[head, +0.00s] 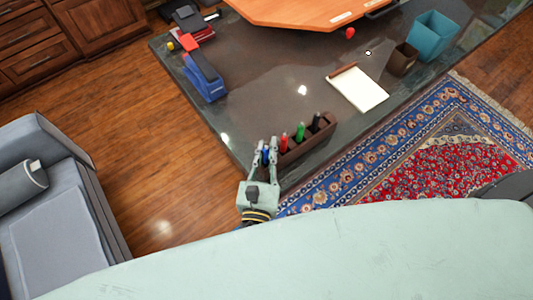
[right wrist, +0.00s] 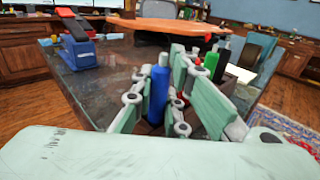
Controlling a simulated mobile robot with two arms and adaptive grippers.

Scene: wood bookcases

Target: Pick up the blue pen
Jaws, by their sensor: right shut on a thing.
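The blue pen (head: 266,155) is upright at the near left end of the brown pen holder (head: 318,142). In the right wrist view the blue pen (right wrist: 159,92) stands between the fingers. My right gripper (head: 265,147) is shut on it, one finger on each side. I cannot tell whether the pen's lower end is inside the holder. Red (head: 283,142), green (head: 300,132) and black (head: 316,122) pens stand in the holder to the right. My left gripper is not in view.
The dark desk (head: 270,70) carries a notepad (head: 357,90), a blue stapler (head: 204,76), a brown cup (head: 402,59) and a teal bin (head: 431,36). The desk's middle is clear. A grey sofa (head: 60,215) stands left; a patterned rug (head: 430,150) lies right.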

